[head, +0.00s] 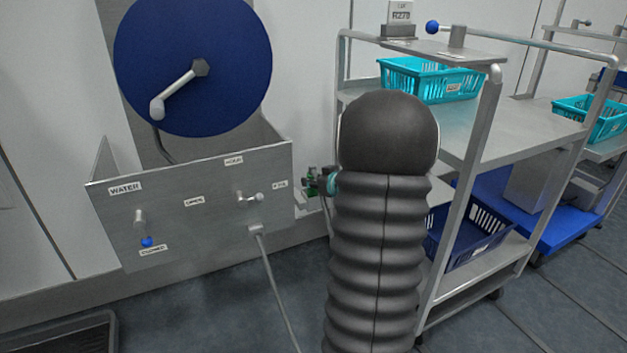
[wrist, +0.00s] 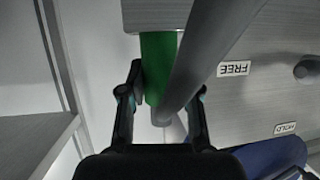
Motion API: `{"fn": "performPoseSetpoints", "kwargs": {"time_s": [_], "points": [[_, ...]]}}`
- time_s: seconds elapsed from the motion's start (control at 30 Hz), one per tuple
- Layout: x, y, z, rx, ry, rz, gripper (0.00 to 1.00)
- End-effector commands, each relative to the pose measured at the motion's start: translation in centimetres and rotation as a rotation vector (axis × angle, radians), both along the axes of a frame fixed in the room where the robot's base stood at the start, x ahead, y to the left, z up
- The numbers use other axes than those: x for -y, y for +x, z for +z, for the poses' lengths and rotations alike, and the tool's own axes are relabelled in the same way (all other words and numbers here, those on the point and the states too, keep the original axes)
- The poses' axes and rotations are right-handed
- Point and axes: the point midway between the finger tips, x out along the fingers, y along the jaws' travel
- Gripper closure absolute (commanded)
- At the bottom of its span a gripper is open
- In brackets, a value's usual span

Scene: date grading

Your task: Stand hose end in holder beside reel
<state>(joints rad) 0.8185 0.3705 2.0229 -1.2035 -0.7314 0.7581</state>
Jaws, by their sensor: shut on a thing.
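The green hose end (wrist: 153,62) shows between the fingers of my gripper (wrist: 165,88) in the wrist view. A thick grey hose (wrist: 205,55) crosses in front of it. My gripper is shut on the hose end. The green piece meets a grey block, apparently the holder (wrist: 150,14); I cannot tell whether it is inside or only against it. In the head view my gripper (head: 321,182) is small and partly hidden behind my arm, at the right end of the steel panel. The blue reel (head: 230,60) is up to the left.
The steel panel (head: 200,225) carries labels, a valve handle (head: 248,198) and a blue-tipped tap (head: 145,228). A grey pipe (head: 272,285) runs down to the floor. A steel cart (head: 500,125) with teal (head: 425,85) and dark blue (head: 470,240) baskets stands close on the right.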

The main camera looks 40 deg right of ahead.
Motion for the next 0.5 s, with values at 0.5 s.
{"fn": "performPoseSetpoints", "kwargs": {"time_s": [0.5], "points": [[0.0,-0.34,0.11,0.0,0.0,-0.001,0.39]]}}
